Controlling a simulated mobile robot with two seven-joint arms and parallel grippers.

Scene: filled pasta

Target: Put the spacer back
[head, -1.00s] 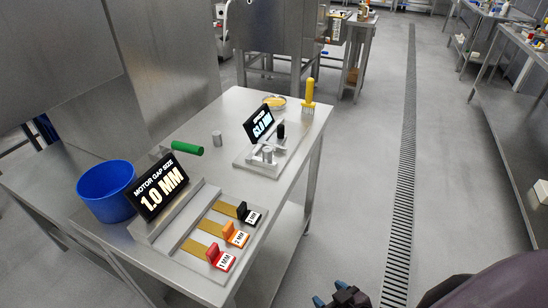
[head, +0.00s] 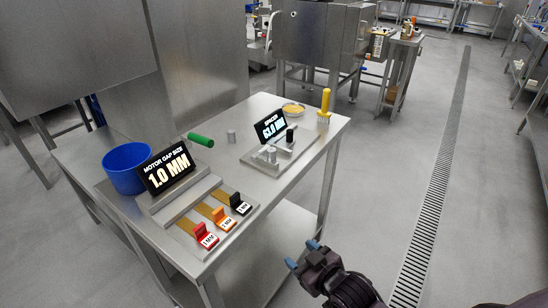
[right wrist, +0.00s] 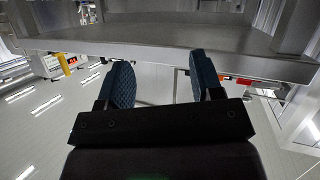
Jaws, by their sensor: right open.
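A small grey metal cylinder (head: 231,136), which may be the spacer, stands on the steel table (head: 215,155). My right gripper (head: 302,255) is open and empty, off the table's front right side, apart from everything. In the right wrist view its two blue fingers (right wrist: 163,82) are spread, with a steel edge beyond. My left gripper is not in view.

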